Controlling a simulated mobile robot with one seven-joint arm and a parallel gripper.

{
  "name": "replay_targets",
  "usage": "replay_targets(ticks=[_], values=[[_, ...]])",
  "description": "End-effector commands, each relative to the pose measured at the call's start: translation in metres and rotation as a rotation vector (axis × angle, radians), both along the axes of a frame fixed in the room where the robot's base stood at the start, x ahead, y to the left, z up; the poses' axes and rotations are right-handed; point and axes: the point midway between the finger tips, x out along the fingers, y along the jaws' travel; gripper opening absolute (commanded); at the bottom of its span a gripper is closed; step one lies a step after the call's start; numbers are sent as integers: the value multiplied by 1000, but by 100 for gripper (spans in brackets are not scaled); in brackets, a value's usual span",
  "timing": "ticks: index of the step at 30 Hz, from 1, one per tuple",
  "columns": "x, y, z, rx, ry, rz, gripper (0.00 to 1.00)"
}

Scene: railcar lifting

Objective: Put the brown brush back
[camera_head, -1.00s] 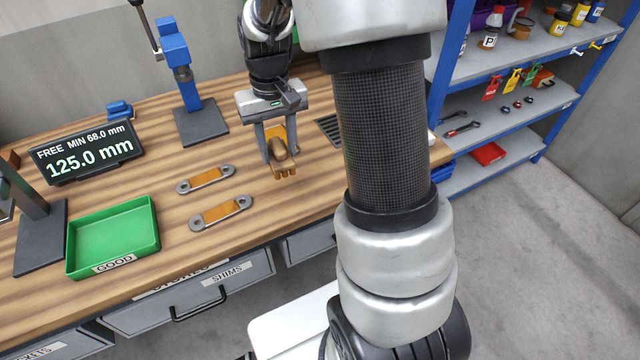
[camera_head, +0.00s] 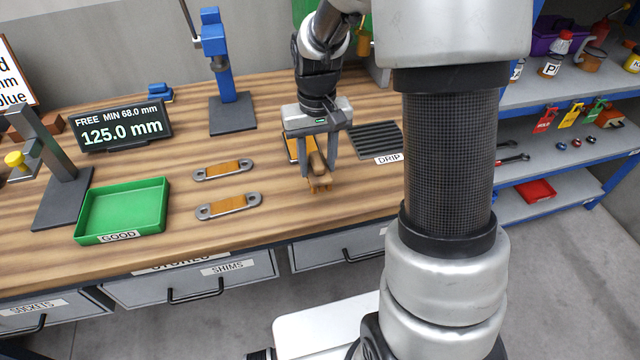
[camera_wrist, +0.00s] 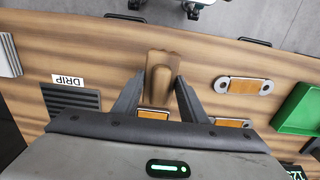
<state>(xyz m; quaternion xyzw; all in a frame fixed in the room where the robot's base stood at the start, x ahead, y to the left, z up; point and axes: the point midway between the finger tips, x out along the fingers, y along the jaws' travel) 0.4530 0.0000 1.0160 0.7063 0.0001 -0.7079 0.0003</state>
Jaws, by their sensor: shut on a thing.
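The brown brush (camera_head: 319,164) is a wooden block with a rounded handle, and it is between the two fingers of my gripper (camera_head: 319,168). My gripper is shut on it over the right part of the wooden bench (camera_head: 285,235). In the wrist view the brush (camera_wrist: 161,72) shows between the fingertips of my gripper (camera_wrist: 162,78), over the wood. I cannot tell whether its underside touches the bench. The ribbed dark drip mat (camera_head: 376,138), labelled DRIP, lies just right of my gripper and looks empty.
Two metal links with orange pads (camera_head: 222,170) (camera_head: 228,206) lie left of my gripper; a third orange pad (camera_wrist: 153,114) lies beneath it. A green GOOD tray (camera_head: 123,211), a display (camera_head: 122,126) and a blue press (camera_head: 220,70) stand further left. Blue shelves (camera_head: 560,150) stand right.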

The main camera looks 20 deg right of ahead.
Motion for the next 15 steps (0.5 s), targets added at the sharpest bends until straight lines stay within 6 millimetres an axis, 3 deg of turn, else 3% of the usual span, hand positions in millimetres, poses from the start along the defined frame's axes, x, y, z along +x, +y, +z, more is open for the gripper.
replay_targets(ticks=[15], values=[[0,0,-59,0,0,0,18]])
